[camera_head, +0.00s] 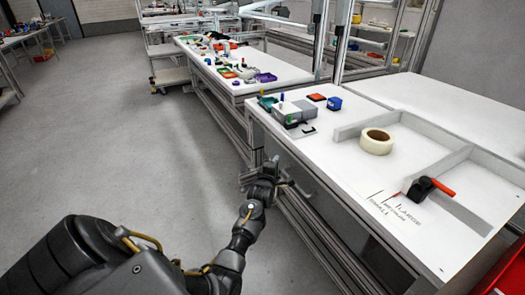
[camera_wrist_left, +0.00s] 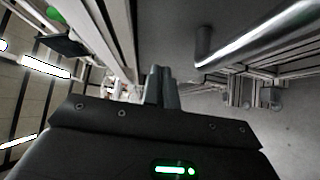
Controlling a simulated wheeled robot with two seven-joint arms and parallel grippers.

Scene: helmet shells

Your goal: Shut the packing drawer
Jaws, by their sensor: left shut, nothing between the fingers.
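My left gripper (camera_head: 273,163) is beside the front edge of the white packing table (camera_head: 330,170), at about the height of its top. It is shut and empty; its fingers (camera_wrist_left: 161,85) also show together in the left wrist view. In that view a thick shiny metal bar (camera_wrist_left: 260,33) with a bent end, which looks like a handle, lies to the right of the fingers and apart from them. The packing drawer itself cannot be made out clearly, and I cannot tell how far it stands open. My right gripper is out of view.
A second bench (camera_head: 238,85) with small parts stands behind. The grey floor (camera_head: 130,150) at left is clear.

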